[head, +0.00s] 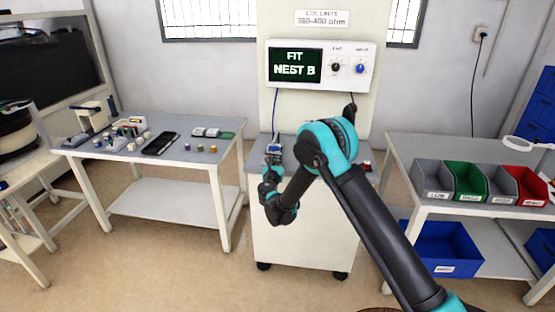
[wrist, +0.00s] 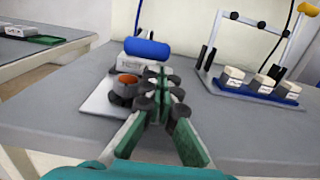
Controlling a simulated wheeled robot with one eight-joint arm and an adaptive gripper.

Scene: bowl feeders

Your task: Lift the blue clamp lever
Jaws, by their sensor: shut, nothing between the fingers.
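The blue clamp lever shows in the wrist view as a thick blue rounded bar (wrist: 147,48), lying roughly level across a white labelled block (wrist: 137,66). My gripper (wrist: 161,80) has its green-padded fingers together, with nothing between them. Its tips are in front of and a little right of the blue bar in the picture; the gap in depth is hard to judge. In the head view my gripper (head: 272,160) is over the left side of the central bench, and the lever there is too small to make out clearly.
A dark round part with an orange top (wrist: 126,86) sits left of my fingers on a pale plate (wrist: 100,103). At right, white blocks (wrist: 233,76) stand on a blue base (wrist: 255,88) under a slanted frame. A display panel (head: 320,68) reads "FIT NEST B".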

